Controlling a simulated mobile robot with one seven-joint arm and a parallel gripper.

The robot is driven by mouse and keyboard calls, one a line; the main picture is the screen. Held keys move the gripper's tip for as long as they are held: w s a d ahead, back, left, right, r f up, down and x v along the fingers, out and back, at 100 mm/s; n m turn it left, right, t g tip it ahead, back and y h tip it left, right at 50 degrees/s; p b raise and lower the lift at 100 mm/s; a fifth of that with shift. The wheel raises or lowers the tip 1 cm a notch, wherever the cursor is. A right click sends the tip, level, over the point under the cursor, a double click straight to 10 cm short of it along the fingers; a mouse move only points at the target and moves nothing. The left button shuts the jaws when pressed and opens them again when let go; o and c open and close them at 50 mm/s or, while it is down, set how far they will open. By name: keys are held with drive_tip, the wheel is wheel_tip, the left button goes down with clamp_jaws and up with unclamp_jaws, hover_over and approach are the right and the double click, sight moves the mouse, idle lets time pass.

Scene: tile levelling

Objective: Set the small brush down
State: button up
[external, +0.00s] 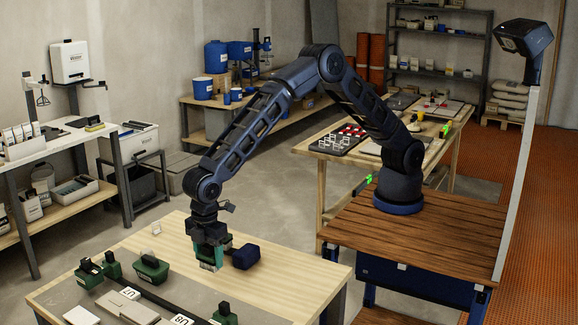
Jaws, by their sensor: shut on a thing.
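My gripper (208,238) is over the near pale wooden table (285,285), pointing down. It is shut on the small brush (208,257), which shows as a green body with a pale lower edge like bristles. The brush is upright, at or just above the table top; I cannot tell whether it touches. My gripper hides its upper part.
A dark blue block (245,257) lies just right of the brush. Green tools with dark handles (152,268) stand to the left, near a dark rail (165,300) and grey pieces (122,302). The table's right part is clear.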

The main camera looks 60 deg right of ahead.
wheel_tip(320, 180, down, 11)
drive_tip(key=shift+r, duration=0.2)
idle(0.3)
drive_tip(key=o, duration=1.2)
drive_tip(key=shift+f, duration=0.15)
wheel_tip(320, 180, up, 12)
drive_tip(key=shift+r, duration=0.15)
